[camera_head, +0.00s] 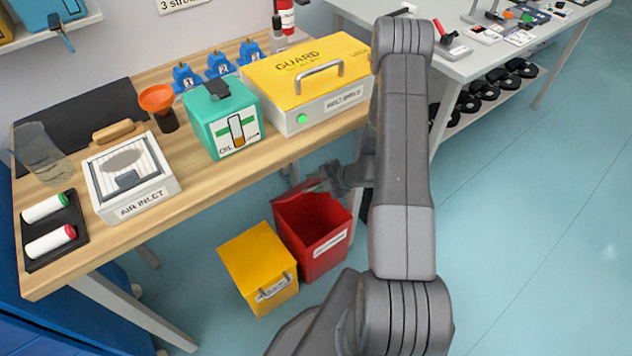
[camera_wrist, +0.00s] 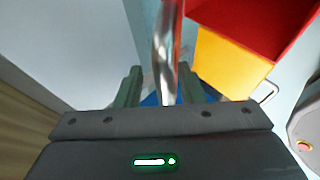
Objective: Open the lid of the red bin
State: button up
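The red bin (camera_head: 312,235) stands on the floor under the wooden bench's front edge. Its top is uncovered and I see into it; it also shows at the top right of the wrist view (camera_wrist: 255,20). A thin red edge (camera_head: 292,192) rises at its back and looks like the raised lid, seen nearly edge-on. My gripper (camera_head: 322,184) is beside that edge, behind and above the bin, partly hidden by my arm. In the wrist view a shiny metal bar (camera_wrist: 165,45), perhaps the lid's handle, passes between my fingers (camera_wrist: 159,80). A gap shows beside the bar, so the fingers look open.
A yellow bin (camera_head: 258,268) stands directly left of the red bin. The wooden bench (camera_head: 205,180) overhangs behind, with a yellow guard box (camera_head: 310,75) and a teal oil box (camera_head: 222,118) near its edge. A grey table (camera_head: 470,68) stands back right. Floor at right is clear.

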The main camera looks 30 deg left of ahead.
jog(key=p+v, duration=0.1)
jog(key=v, duration=1.2)
jog(key=shift+w+d+r, duration=0.15)
jog(key=shift+d+r, duration=0.1)
jog(key=shift+d, duration=0.05)
jog(key=x, duration=0.6)
jog(key=b+x, duration=0.1)
jog(key=x, duration=0.6)
jog(key=shift+s+f, duration=0.25)
jog(key=shift+f, duration=0.15)
